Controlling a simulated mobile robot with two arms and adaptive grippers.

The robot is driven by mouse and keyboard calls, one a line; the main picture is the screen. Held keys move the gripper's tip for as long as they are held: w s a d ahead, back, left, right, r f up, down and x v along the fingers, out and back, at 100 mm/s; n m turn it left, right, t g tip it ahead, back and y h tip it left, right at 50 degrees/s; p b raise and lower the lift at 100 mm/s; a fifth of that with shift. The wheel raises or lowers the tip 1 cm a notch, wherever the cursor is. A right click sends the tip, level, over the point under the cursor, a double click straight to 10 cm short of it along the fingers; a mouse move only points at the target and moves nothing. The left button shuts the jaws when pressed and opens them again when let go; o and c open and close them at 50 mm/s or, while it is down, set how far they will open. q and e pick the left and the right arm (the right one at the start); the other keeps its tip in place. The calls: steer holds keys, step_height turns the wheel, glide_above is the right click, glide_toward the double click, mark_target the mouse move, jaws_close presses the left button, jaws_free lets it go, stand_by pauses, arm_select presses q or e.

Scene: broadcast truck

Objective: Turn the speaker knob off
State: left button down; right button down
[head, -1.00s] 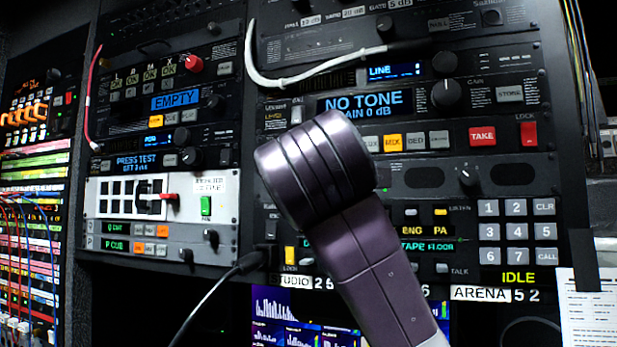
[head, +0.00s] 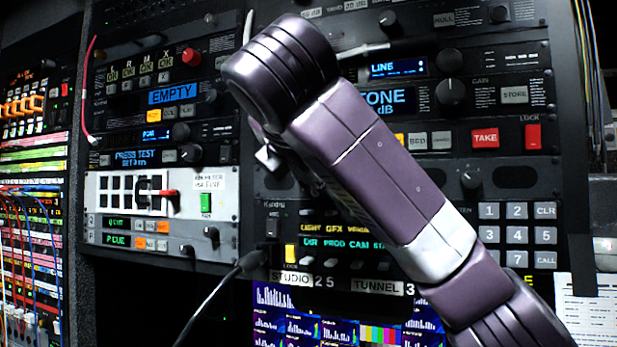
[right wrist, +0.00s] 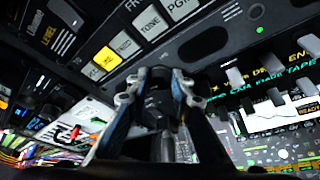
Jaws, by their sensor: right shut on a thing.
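My right arm crosses the head view from the lower right. Its bulky purple wrist covers the left middle of the rack, and a small part of my right gripper (head: 266,157) shows below the wrist. In the right wrist view the fingers of my right gripper (right wrist: 158,82) are shut on a small dark knob (right wrist: 160,100), which they largely hide. It sits on the dark speaker panel, beside an oval grille (right wrist: 207,46) and below a row of buttons. Its pointer cannot be read. A similar knob (head: 470,177) shows uncovered right of my arm. My left gripper is not in view.
A lit yellow button (right wrist: 107,59) and pale buttons lie close above the fingers. A keypad (head: 517,235) and a red TAKE button (head: 485,137) are right of my arm. A black cable (head: 220,290) hangs below. Intercom switches (right wrist: 272,92) stand out beside the gripper.

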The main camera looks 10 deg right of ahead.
steer(key=shift+w+a+n+g+h+p, duration=0.1)
steer(key=shift+n+g+h+p, duration=0.6)
steer(key=shift+n, duration=0.5)
steer(key=shift+a+n+g+h+p, duration=0.15)
steer(key=shift+n+g+h+p, duration=0.35)
steer(key=shift+n+p, duration=0.5)
steer(key=shift+w+a+n+g+h+p, duration=0.1)
steer(key=shift+n+g+h+p, duration=0.45)
steer(key=shift+n, duration=0.85)
steer(key=shift+f, duration=0.15)
steer(key=c, duration=1.9)
jaws_free()
steer(key=shift+s, duration=0.1)
steer(key=shift+c, duration=0.2)
steer(key=shift+o, duration=1.1)
